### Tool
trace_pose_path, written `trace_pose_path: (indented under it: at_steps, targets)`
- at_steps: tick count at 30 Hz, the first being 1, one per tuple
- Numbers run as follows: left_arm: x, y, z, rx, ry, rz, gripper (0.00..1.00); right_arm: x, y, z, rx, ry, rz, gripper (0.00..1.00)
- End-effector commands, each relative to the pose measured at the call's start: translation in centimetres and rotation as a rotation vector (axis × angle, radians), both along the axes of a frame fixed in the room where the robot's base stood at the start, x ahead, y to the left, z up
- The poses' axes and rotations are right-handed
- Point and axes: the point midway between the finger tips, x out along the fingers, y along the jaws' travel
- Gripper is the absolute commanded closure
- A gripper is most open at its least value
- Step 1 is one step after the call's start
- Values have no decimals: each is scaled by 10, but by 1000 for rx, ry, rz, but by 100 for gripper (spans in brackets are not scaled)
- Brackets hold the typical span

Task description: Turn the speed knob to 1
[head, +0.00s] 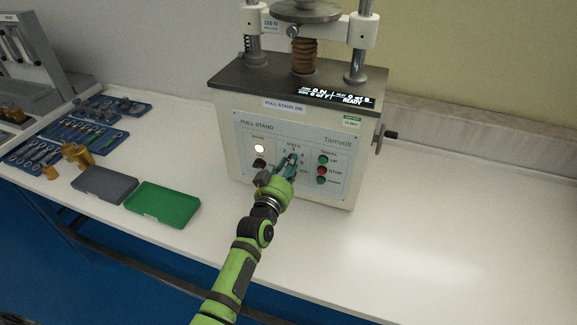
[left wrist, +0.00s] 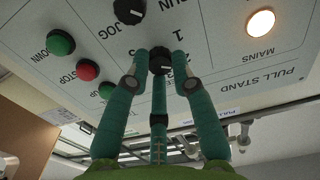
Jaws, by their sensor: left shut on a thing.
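The pull stand's front panel (head: 246,128) faces me in the head view. My left gripper (head: 290,161) is in front of its middle, at the speed section, and hides the speed knob there. In the left wrist view, which shows the panel upside down, the black speed knob (left wrist: 159,58) sits between the fingertips of my left gripper (left wrist: 160,70). The fingers are closed on it from both sides. The printed numbers 1 and 2 show beside the knob. A pale mark shows on the knob, but I cannot tell its exact setting. My right gripper is not in view.
The JOG/RUN knob (left wrist: 129,10) is close to the speed knob. The lit mains lamp (head: 259,148) is left; green and red travel buttons, including red STOP (head: 322,171), are right. A green tray (head: 163,204) and grey tray (head: 104,184) lie left. The bench's right side is clear.

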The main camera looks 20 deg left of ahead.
Motion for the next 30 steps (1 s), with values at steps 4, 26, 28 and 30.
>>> trace_pose_path:
  at_steps: [4,26,28,30]
  targets:
    - [-1,0,-3,-5,7,0,100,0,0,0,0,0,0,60]
    - [-1,-1,-5,-230,21,-2,100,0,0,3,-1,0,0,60]
    - [-1,-1,-5,-294,23,-1,100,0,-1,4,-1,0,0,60]
    - [-1,-1,-5,-360,25,-1,100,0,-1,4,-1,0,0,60]
